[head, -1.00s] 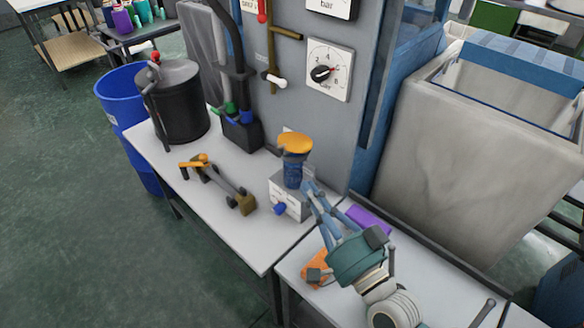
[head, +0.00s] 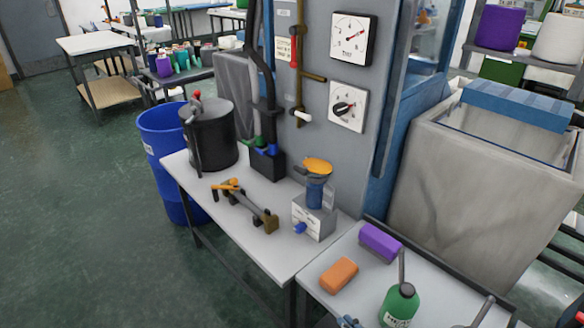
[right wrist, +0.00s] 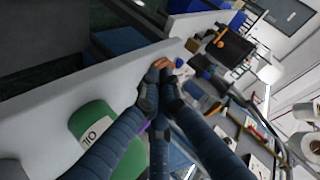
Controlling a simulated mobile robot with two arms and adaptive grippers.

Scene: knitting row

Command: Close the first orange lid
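An orange lid (head: 318,166) sits on top of a blue cylinder (head: 315,190) that stands on a small grey box (head: 314,217) on the white bench. It looks slightly tilted; I cannot tell whether it is fully down. My right gripper (head: 348,321) barely shows at the bottom edge of the head view, well away from the lid. In the right wrist view its dark blue fingers (right wrist: 161,72) come close together at the tips; whether they touch is unclear. I see nothing held. My left gripper is not in view.
An orange block (head: 339,275), a purple block (head: 380,242) and a green bottle (head: 399,304) stand on the nearer bench. An orange-handled tool (head: 245,203), a dark pot (head: 209,135) and a panel with gauges (head: 349,107) are around the lid. A blue bin (head: 164,140) stands left.

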